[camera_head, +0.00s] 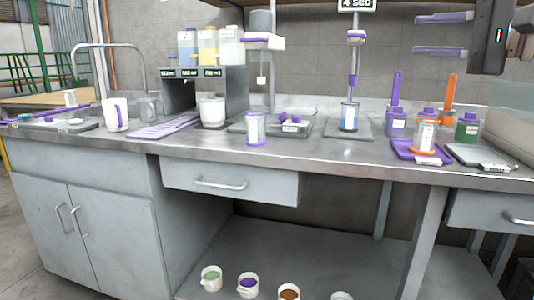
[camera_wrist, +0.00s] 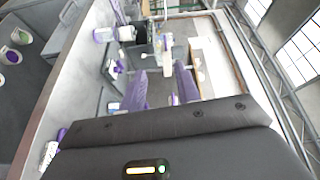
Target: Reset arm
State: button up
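My gripper (camera_head: 418,35) is at the upper right of the head view, raised above the right part of the worktop. Its two purple fingers point left and stand apart, with nothing between them. In the wrist view the two purple fingers of my gripper (camera_wrist: 160,82) also stand apart and empty. The grey metal worktop (camera_head: 350,155) lies below, and no object on it touches the gripper.
Under the gripper stand a purple brush (camera_head: 396,90), an orange brush (camera_head: 449,93), a jar on an orange base (camera_head: 425,137) and a green jar (camera_head: 467,130). A stand with a "4 sec" sign (camera_head: 356,5) rises left of the gripper.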

jog(key=w+a+f+g+h, duration=0.1)
jog(key=a+f+h, duration=0.2)
jog(key=a+f, duration=0.5)
jog(key=a+f+g+h, duration=0.25)
jog(key=a+f, duration=0.25)
jog(key=f, duration=0.6)
jog(key=s+d+f+n+g+h, duration=0.1)
jog(key=s+f+n+h, duration=0.2)
jog(key=s+f, duration=0.7)
jog(key=s+f+n+g+h, duration=0.1)
jog(key=s+f+n+h, duration=0.2)
jog(key=s+f, duration=0.6)
notch_tip(320, 180, down, 9)
jog(key=shift+s+d+r+n+h, duration=0.2)
jog(key=shift+s+d+n+h, duration=0.15)
jog(key=shift+h, duration=0.7)
